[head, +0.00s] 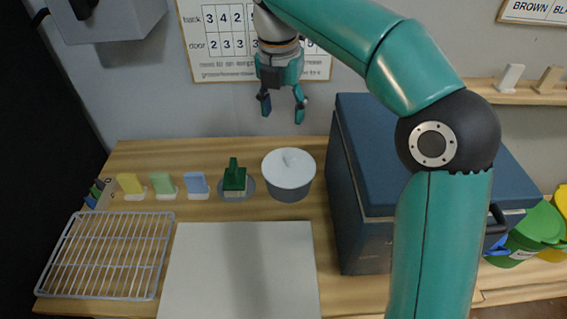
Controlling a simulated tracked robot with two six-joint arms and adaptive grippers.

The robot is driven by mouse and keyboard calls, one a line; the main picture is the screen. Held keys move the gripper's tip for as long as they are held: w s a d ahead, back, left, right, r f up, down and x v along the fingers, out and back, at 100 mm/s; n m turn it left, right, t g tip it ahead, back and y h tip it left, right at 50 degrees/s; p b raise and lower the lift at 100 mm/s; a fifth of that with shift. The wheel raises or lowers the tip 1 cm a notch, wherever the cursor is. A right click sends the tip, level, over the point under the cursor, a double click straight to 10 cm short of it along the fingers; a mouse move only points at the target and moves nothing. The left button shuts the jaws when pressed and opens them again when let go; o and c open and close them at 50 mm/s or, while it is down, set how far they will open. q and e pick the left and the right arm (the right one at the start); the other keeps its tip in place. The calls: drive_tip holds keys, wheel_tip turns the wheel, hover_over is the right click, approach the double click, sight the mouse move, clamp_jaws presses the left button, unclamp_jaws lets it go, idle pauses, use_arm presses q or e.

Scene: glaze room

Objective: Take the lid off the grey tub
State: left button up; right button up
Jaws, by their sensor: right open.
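The grey tub (290,195) stands on the wooden table, right of the green-handled block. Its pale lid (285,168) sits on top and has a small knob (291,157) in the middle. My right gripper (282,108) hangs above the tub, pointing down, with its two fingers apart and nothing between them. It is clear of the lid. My right arm comes in from the right and passes in front of the blue chest. My left gripper is not in view.
A large blue chest (360,150) stands close right of the tub. A dark green-handled block (235,180) is just left of it, beyond which stand blue, green and yellow pieces. A white board (240,270) and wire rack (108,255) lie in front.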

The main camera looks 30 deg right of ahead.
drive_tip(key=b, duration=0.2)
hover_over(289, 157)
drive_tip(key=a, duration=0.1)
drive_tip(key=f, duration=0.9)
drive_tip(key=shift+s+f, duration=0.2)
drive_tip(key=shift+f, duration=0.15)
drive_tip(key=shift+w+d+f, duration=0.1)
drive_tip(key=shift+d+f, duration=0.1)
drive_tip(key=shift+f, duration=0.8)
drive_tip(key=shift+w+d+f, duration=0.1)
drive_tip(key=shift+d+f, duration=0.05)
drive_tip(key=shift+f, duration=0.8)
drive_tip(key=shift+d+f, duration=0.2)
drive_tip(key=shift+f, duration=0.8)
clamp_jaws()
